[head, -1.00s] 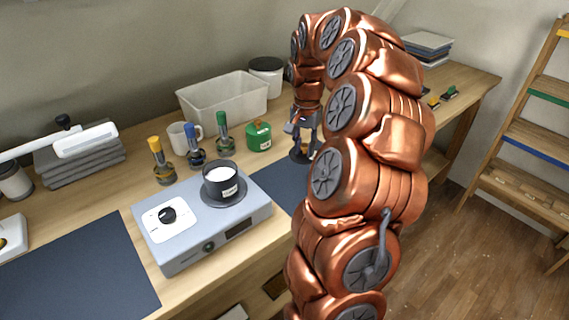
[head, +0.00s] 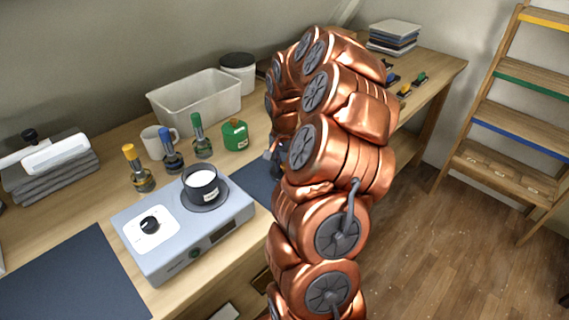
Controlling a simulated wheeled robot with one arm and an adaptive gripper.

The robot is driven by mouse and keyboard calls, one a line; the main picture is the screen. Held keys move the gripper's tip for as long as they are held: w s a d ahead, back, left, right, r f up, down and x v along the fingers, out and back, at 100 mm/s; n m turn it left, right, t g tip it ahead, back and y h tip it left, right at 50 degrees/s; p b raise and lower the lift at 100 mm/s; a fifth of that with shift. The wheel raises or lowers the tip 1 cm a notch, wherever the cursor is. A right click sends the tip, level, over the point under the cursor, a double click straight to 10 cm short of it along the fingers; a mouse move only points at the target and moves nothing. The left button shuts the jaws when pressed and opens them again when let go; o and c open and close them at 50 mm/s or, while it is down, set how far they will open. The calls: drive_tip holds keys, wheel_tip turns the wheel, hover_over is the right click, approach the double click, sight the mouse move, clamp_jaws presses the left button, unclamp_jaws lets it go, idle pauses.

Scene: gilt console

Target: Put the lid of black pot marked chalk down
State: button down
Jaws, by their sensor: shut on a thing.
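The black pot (head: 203,184) stands open and upright on the round plate of a grey appliance. White contents show inside, and a pale label on its front is too small to read. My gripper (head: 275,156) is mostly hidden behind my copper arm, over the desk near the dark mat right of the appliance. It is shut on the dark round lid, which my arm hides now; the earlier head frame shows it under the fingers. I cannot tell whether the lid touches the mat.
The grey appliance (head: 160,262) has a white dial panel. Behind it stand several bottles (head: 172,155), a white mug (head: 157,141), a green canister (head: 235,135) and a pale bin (head: 195,108). A dark mat (head: 258,183) is partly bare right of the appliance; another mat (head: 75,285) lies clear at left.

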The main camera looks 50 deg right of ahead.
sight(284, 164)
drive_tip(key=shift+f, duration=0.15)
drive_tip(key=shift+f, duration=0.2)
drive_tip(key=c, duration=0.9)
unclamp_jaws()
drive_tip(key=shift+r, duration=0.1)
drive_tip(key=shift+c, duration=0.2)
drive_tip(key=shift+r, duration=0.1)
wheel_tip(284, 164, up, 12)
drive_tip(key=f+b, duration=0.1)
drive_tip(key=b, duration=0.1)
drive_tip(key=a+r+n, duration=0.3)
drive_tip(key=a, duration=0.7)
drive_tip(key=s+a+f+n+g, duration=0.1)
drive_tip(key=s+a+n, duration=0.4)
drive_tip(key=a, duration=0.4)
drive_tip(key=s+a+n, duration=0.3)
drive_tip(key=s+a, duration=0.4)
drive_tip(key=a, duration=0.2)
drive_tip(key=s+a+f+n, duration=0.1)
drive_tip(key=s+a+f, duration=0.1)
drive_tip(key=s, duration=0.4)
drive_tip(key=s+a+f+n, duration=0.1)
drive_tip(key=s+a+f, duration=0.1)
drive_tip(key=s, duration=0.3)
drive_tip(key=shift+s+f+n+g, duration=0.35)
drive_tip(key=shift+s+n+g, duration=0.05)
